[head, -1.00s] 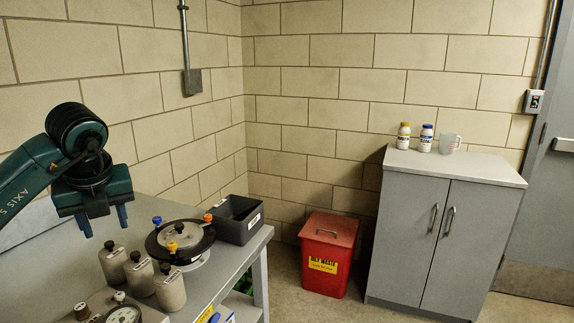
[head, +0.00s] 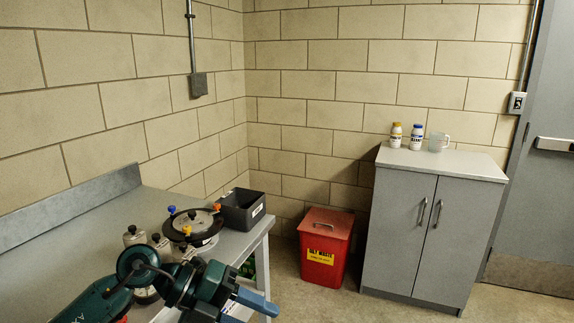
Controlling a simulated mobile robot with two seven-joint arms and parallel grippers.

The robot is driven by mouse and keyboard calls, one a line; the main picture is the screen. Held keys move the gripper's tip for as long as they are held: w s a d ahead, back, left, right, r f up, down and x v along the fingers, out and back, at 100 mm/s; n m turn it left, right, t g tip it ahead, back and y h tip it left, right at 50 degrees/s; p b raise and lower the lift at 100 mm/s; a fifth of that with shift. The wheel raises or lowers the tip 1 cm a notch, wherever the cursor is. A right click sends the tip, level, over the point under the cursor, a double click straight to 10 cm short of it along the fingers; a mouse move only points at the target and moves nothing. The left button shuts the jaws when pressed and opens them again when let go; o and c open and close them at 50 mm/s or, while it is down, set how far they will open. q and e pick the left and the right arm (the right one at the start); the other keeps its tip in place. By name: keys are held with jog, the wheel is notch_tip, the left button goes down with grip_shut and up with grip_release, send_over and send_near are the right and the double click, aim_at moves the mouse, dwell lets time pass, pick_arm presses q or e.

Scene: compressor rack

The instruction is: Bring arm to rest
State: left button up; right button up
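My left arm (head: 105,300) comes in from the lower left of the head view, low in front of the grey bench. Its gripper (head: 256,302) is at the bench's front edge, with its blue fingers pointing right. The fingers overlap from this angle, so I cannot tell whether they are open or shut. I see nothing held between them. My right arm and gripper are not in view.
A red waste bin (head: 325,248) and grey cabinet (head: 420,235) stand right, with floor between.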

pick_arm(q)
jog(key=s+d+r+n+t+h+p, duration=0.1)
jog(key=s+d+r+n+t+h, duration=0.2)
jog(key=h, duration=0.4)
jog(key=a+f+n+t+y+p, duration=0.1)
jog(key=a+f+n+t+y, duration=0.5)
jog(key=n, duration=0.7)
jog(key=a+f+n+t+y+p, duration=0.25)
jog(key=f+n+t+y, duration=0.45)
jog(key=n, duration=0.5)
jog(key=s+a+f+n+g+y, duration=0.1)
jog(key=s+f+n+g, duration=0.1)
jog(key=s+f, duration=0.3)
jog(key=s+a+f+n+g+y, duration=0.1)
jog(key=s+a+f+n+g, duration=0.1)
jog(key=s+f, duration=0.4)
jog(key=shift+a+n+g+y, duration=0.3)
jog(key=shift+g+y, duration=0.1)
jog(key=shift+g, duration=0.1)
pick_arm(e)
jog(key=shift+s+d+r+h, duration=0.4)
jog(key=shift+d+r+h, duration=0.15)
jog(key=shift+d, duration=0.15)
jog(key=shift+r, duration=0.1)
pick_arm(q)
jog(key=shift+w, duration=0.1)
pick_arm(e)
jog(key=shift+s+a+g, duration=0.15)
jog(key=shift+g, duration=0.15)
